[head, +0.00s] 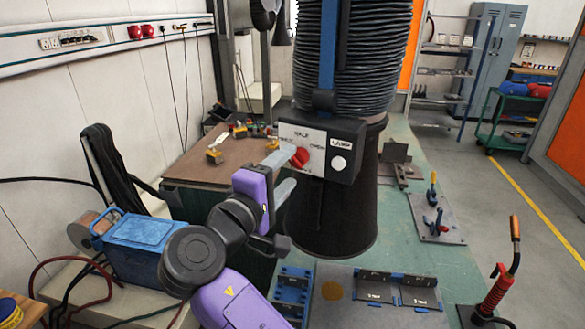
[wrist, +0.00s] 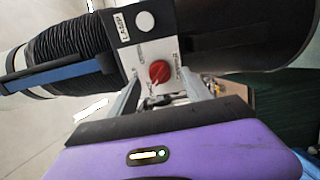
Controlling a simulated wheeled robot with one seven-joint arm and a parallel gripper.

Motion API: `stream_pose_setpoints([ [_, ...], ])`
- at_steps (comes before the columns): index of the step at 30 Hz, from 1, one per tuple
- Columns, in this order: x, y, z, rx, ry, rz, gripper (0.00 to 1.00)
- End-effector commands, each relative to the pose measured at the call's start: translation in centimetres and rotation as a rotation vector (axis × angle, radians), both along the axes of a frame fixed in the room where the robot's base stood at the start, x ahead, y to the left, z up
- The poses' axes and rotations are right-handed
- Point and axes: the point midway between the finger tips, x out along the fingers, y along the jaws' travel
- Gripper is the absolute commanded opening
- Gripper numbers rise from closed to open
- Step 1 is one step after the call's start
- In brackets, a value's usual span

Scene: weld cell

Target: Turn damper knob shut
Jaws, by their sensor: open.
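The red damper knob (head: 300,156) sits on a white plate (head: 317,139) on the front of a dark box, which is mounted on the black extraction hood. In the wrist view the knob (wrist: 158,71) shows ahead of my fingers, near the middle. My gripper (head: 291,167) is open, its two pale fingers pointing at the plate. In the wrist view my gripper (wrist: 164,88) has one finger to each side of the knob's line. I cannot tell whether either finger touches it. The small lettering around the knob is too blurred to read surely.
A ribbed black hose (head: 365,50) rises above the box. A round white lamp button (head: 338,163) is right of the knob. A brown-topped bench (head: 190,165) stands behind left, and a blue case (head: 138,240) is at left. Blue fixtures (head: 400,288) lie on the green table below.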

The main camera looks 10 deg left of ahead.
Motion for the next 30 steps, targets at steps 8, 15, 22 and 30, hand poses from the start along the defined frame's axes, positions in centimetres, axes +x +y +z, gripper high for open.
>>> stream_pose_setpoints([
  [8, -3.6, 1.3, -0.2, 0.001, 0.001, 0.001, 0.57],
  [15, -4.3, 1.5, -0.1, -0.001, 0.001, 0.0, 0.57],
  [22, -4.2, 1.6, 0.0, 0.012, -0.007, 0.006, 0.57],
  [30, -3.6, 6.6, 2.8, 0.145, -0.106, 0.25, 0.57],
])
